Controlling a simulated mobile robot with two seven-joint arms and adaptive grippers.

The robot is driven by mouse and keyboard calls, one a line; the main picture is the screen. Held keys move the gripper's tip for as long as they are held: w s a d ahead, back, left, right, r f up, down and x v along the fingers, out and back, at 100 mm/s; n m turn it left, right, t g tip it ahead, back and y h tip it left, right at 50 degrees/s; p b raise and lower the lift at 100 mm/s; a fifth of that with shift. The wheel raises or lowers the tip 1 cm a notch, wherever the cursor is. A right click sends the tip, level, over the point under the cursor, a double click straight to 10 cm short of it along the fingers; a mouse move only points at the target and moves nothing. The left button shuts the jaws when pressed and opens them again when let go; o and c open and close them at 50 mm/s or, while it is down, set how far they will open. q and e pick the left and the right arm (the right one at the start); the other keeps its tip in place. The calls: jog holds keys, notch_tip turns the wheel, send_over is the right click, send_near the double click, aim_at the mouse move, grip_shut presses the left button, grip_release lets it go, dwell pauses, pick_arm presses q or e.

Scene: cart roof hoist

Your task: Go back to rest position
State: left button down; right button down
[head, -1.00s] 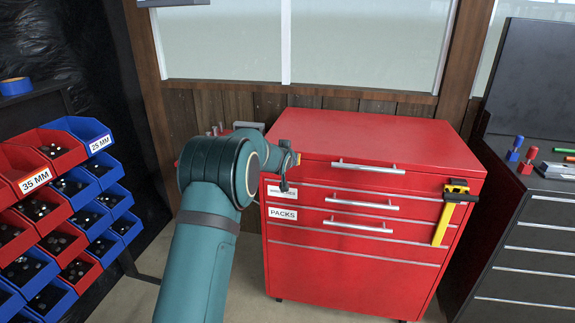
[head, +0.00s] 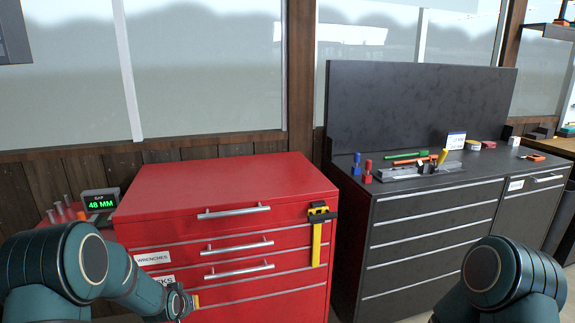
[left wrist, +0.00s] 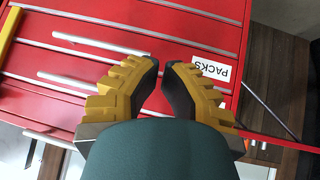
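My left arm enters the head view at the bottom left, in front of the red cart (head: 270,175). Its gripper (head: 193,302) is small there and partly cut off by the bottom edge. In the left wrist view the yellow fingers with dark pads (left wrist: 161,68) stand apart with nothing between them. My right arm shows only as a rounded teal link at the bottom right of the head view. My right gripper is out of view.
The cart's drawers look shut, with silver handles (head: 238,246). A yellow and black caliper-like tool (head: 317,240) hangs on its right front. A display reading 48 MM (head: 100,200) stands behind left. A dark cabinet (head: 425,225) with tools on top stands to the right.

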pick_arm(q)
jog(key=s+d+f+g+h, duration=0.1)
jog(key=s+d+f+g, duration=0.1)
jog(key=s+d, duration=0.4)
jog(key=s+d+f+g+h, duration=0.1)
jog(key=s+d+f, duration=0.4)
jog(key=s, duration=0.9)
jog(key=s+d+f+m+g+h, duration=0.1)
jog(key=s+d+f+g+h, duration=0.1)
jog(key=s+d, duration=0.6)
notch_tip(320, 180, down, 2)
jog(key=shift+s+g, duration=0.9)
jog(key=shift+s, duration=0.3)
jog(key=shift+d, duration=0.15)
